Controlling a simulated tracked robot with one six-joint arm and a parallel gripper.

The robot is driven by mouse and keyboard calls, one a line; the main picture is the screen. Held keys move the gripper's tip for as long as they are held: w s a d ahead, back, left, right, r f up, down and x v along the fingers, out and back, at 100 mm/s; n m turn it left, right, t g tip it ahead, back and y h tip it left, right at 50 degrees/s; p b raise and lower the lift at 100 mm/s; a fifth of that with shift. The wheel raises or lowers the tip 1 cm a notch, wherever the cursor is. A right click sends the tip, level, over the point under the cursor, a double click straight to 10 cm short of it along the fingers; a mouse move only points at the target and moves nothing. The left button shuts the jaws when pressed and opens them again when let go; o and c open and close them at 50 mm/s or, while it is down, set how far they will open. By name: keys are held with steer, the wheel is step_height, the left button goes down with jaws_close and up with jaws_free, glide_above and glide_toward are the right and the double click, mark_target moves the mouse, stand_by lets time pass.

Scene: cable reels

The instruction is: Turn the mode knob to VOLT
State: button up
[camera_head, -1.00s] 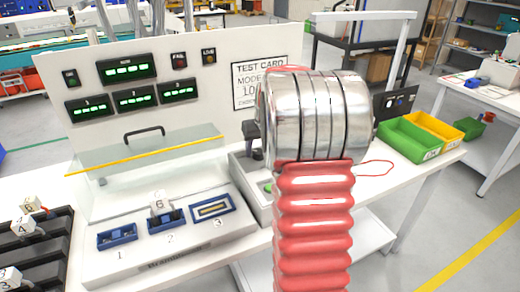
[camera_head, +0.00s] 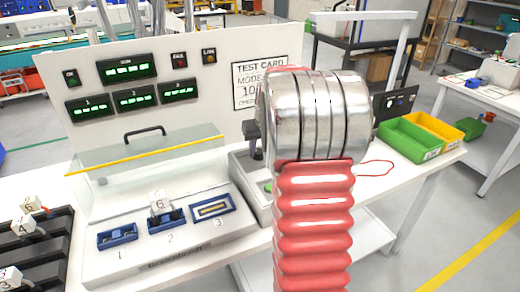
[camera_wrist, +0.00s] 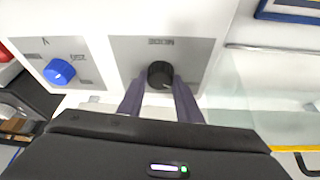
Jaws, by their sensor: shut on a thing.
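In the wrist view a round black knob (camera_wrist: 160,74) sits on a grey panel (camera_wrist: 127,50) with a small label upside down above it, too blurred to read. My gripper (camera_wrist: 161,82) has its two dark fingers on either side of this knob and is shut on it. A light pointer line shows on the knob's lower edge. A blue knob (camera_wrist: 59,71) stands on another grey panel to the left, with small inverted markings around it. I cannot read a VOLT mark. In the head view my arm hides both knobs.
In the head view, a test fixture holds blue sockets, a part marked 6 (camera_head: 160,201) in the middle one, and a raised clear cover (camera_head: 145,158). Green (camera_head: 408,139) and yellow (camera_head: 434,126) bins stand at right. A black rack (camera_head: 45,250) with white parts is at left.

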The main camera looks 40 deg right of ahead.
steer(key=shift+a+m, duration=0.1)
steer(key=shift+m, duration=0.4)
steer(key=m+h, duration=0.1)
steer(key=m, duration=0.1)
steer(key=m+g+h, duration=0.1)
steer(key=m, duration=0.2)
steer(key=shift+w+a, duration=0.1)
steer(key=shift+w, duration=0.05)
steer(key=shift+w+m+g+h, duration=0.15)
steer(key=shift+m+g, duration=0.45)
steer(key=shift+m, duration=0.85)
steer(key=shift+m+g+h, duration=0.15)
steer(key=shift+m+g, duration=0.45)
steer(key=shift+m, duration=0.85)
steer(key=o, duration=1)
steer(key=shift+o, duration=0.2)
steer(key=shift+a+r, duration=0.1)
steer(key=v, duration=1.3)
steer(key=shift+a+r, duration=0.15)
steer(key=shift+r, duration=0.05)
steer(key=shift+w, duration=0.1)
